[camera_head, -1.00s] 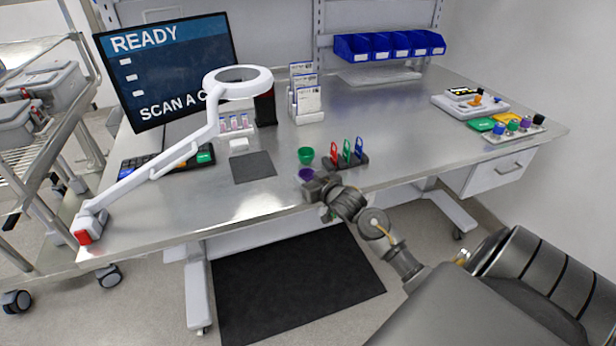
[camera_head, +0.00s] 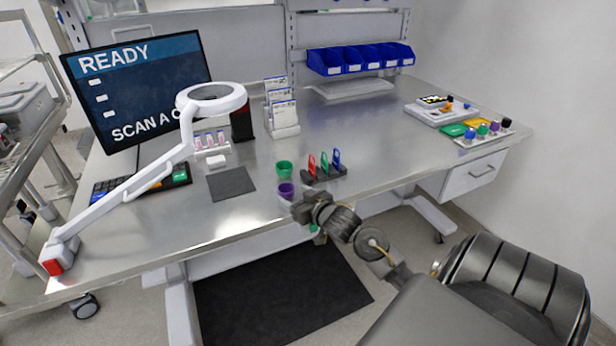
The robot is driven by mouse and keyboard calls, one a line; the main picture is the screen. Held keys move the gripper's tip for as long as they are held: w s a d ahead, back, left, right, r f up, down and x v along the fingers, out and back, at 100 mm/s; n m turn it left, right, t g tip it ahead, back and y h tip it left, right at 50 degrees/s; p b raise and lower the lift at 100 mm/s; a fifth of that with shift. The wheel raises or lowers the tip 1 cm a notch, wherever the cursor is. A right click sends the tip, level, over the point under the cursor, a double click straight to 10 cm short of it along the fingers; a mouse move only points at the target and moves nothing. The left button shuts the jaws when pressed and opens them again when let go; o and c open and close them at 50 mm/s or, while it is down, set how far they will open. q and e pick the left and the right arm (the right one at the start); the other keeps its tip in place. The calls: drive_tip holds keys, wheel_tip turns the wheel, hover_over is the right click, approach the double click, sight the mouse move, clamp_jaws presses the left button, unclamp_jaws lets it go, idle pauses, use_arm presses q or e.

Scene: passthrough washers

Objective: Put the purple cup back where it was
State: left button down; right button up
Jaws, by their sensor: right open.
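The purple cup (camera_head: 286,189) stands on the metal table near its front edge, just in front of the green cup (camera_head: 284,168). My right gripper (camera_head: 297,204) is at the table's front edge, open, close beside the purple cup on its near right side. The fingers are small and partly hidden by the wrist, so I cannot tell whether they touch the cup. My left gripper is not in view.
A dark rack with red, green and blue tags (camera_head: 324,168) stands right of the cups. A dark mat (camera_head: 231,183) lies to their left, below the white magnifier lamp (camera_head: 213,100). The table's middle right is clear.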

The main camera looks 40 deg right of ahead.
drive_tip(key=v, duration=0.7)
drive_tip(key=shift+s+a, duration=0.1)
drive_tip(key=shift+s, duration=0.05)
drive_tip(key=s+a+f+n+g+y, duration=0.1)
drive_tip(key=s+a+f+n+g, duration=0.1)
drive_tip(key=s+a+f+g, duration=0.65)
drive_tip(key=s+a+f+n+g+y, duration=0.1)
drive_tip(key=s+a+f+g, duration=0.3)
drive_tip(key=s+a+f, duration=0.9)
drive_tip(key=s+d+f+g, duration=0.1)
drive_tip(key=s+f, duration=0.1)
drive_tip(key=f, duration=1)
drive_tip(key=s+d+f, duration=0.1)
drive_tip(key=s+f, duration=0.2)
drive_tip(key=f, duration=0.9)
drive_tip(key=s+d+f+g, duration=0.1)
drive_tip(key=s+d+f, duration=0.1)
drive_tip(key=s+f, duration=1.1)
drive_tip(key=shift+s+d+n, duration=0.35)
drive_tip(key=shift+s+n, duration=0.05)
drive_tip(key=shift+s, duration=0.55)
